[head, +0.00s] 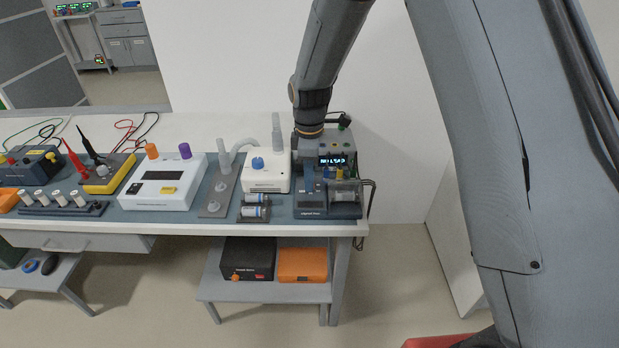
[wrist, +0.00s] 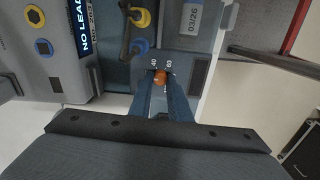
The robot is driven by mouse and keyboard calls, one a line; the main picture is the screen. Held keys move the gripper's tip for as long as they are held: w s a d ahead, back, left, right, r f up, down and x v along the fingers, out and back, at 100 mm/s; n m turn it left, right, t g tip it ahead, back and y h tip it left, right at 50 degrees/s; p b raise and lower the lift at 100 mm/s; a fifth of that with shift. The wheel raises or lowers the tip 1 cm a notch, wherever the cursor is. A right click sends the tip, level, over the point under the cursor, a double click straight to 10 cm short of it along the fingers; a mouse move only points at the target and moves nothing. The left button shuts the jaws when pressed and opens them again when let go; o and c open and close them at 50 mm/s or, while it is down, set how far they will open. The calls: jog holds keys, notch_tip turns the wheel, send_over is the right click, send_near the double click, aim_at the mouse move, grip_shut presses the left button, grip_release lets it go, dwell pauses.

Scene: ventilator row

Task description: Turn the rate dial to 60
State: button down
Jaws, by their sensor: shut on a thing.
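The rate dial (wrist: 160,76) is a small orange knob on a dark panel in the wrist view. My gripper (wrist: 161,84) has its two blue fingers closed on either side of the knob. Small white numbers stand around it, and 40 and 60 look readable at its far side. The fingers cover part of the scale, and I cannot tell where the dial points. The grey device with a lit display (head: 333,160) stands at the right end of the bench in the head view, with my wrist over it. The dial is hidden there.
In the wrist view, the display (wrist: 84,28) shows "NO LEAD", with a yellow connector (wrist: 140,18) close by. In the head view, a white ventilator box with a blue knob (head: 258,163) stands just left of the device. The bench's right edge is close, with open floor beyond.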

jog(key=m+p, duration=0.1)
jog(key=m, duration=0.4)
jog(key=shift+w+m, duration=0.1)
jog(key=shift+m, duration=0.2)
jog(key=m, duration=0.6)
jog(key=shift+w+p, duration=0.1)
jog(key=shift+p, duration=0.3)
jog(key=m, duration=0.5)
jog(key=shift+d+r+m+p, duration=0.1)
jog(key=shift+d+m+p, duration=0.05)
jog(key=shift+m+p, duration=0.2)
jog(key=m, duration=0.5)
jog(key=shift+d+m+p, duration=0.1)
jog(key=shift+m+p, duration=0.2)
jog(key=shift+m, duration=0.05)
jog(key=c, duration=1.7)
grip_release()
jog(key=shift+o, duration=0.2)
jog(key=shift+r+b, duration=0.9)
jog(key=shift+r, duration=2.95)
